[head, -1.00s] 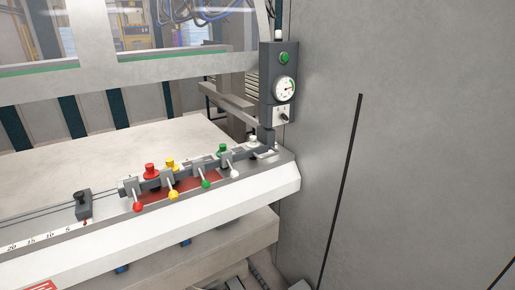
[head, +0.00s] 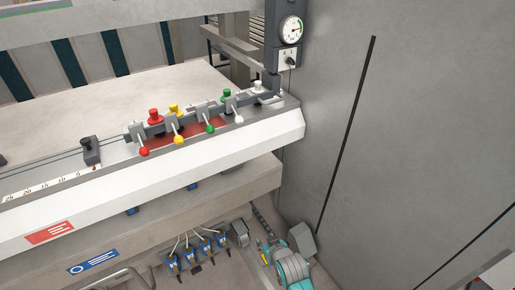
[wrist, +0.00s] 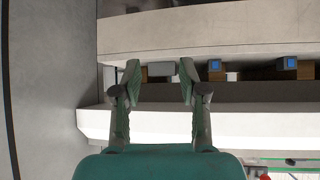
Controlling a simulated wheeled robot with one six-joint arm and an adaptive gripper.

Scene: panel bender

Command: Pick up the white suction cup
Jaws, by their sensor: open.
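The white suction cup (head: 258,87) stands at the right end of a row of coloured cups on the machine's front ledge. A lever with a white knob (head: 238,119) is in front of it. My gripper (wrist: 160,82) is open in the wrist view, with nothing seen between its fingers. It faces the machine's front beam and the underside area. The white cup cannot be made out in the wrist view. In the head view, part of my teal arm (head: 291,268) shows low, below the ledge; the fingers cannot be told there.
Red (head: 155,117), yellow (head: 174,110) and green (head: 227,95) cups stand left of the white one, with levers in front. A gauge post (head: 287,40) rises close behind the white cup. A grey wall (head: 420,130) bounds the right. Blue-handled fittings (head: 198,250) lie below.

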